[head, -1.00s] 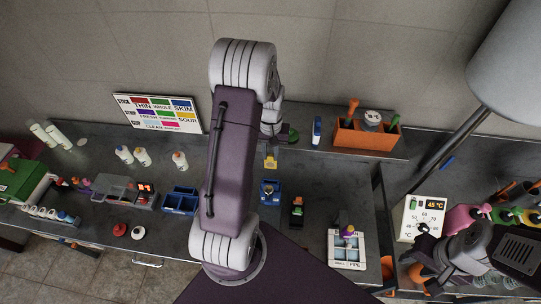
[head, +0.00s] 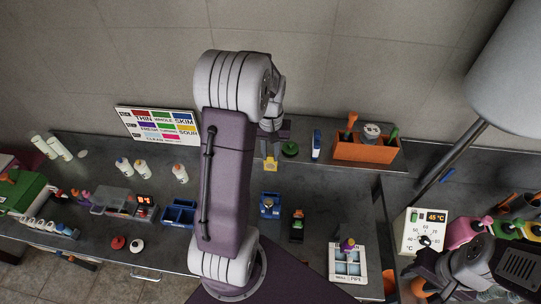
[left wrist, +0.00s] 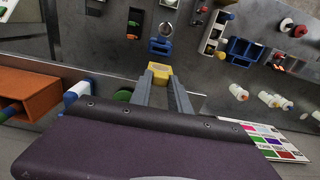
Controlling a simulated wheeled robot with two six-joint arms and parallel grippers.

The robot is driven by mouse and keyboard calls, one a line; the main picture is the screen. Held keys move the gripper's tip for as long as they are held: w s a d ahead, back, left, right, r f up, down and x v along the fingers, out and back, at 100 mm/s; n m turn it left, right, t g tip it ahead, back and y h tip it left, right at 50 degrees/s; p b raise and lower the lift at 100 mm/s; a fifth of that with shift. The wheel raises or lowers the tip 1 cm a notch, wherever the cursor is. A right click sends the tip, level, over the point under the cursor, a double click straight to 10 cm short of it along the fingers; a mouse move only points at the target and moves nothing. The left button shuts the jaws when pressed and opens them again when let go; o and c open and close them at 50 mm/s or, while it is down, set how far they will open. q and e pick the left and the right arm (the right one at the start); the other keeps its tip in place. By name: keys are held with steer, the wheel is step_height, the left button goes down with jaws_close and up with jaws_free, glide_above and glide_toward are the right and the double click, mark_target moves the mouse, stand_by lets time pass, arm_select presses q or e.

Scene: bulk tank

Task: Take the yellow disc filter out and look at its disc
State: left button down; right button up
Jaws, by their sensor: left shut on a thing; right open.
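The yellow disc filter (head: 270,164) is a small yellow block. My left gripper (head: 271,153) is shut on it and holds it behind the blue holder (head: 270,206). In the left wrist view the yellow filter (left wrist: 158,69) sits between the two grey fingertips, and the blue holder (left wrist: 160,46) shows just beyond it. The filter's disc cannot be made out. My right gripper (head: 432,264) is at the lower right, near the temperature panel; its fingers are partly hidden by the arm, and it is open.
An orange box (head: 365,148) with tools, a blue-and-white bottle (head: 316,144) and a green round piece (head: 290,149) stand on the back ledge. A white tray (head: 347,277) is at the right. A colour chart (head: 158,125) leans at the wall.

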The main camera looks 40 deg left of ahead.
arm_select(q)
steer(key=shift+r, duration=1.95)
stand_by(0.5)
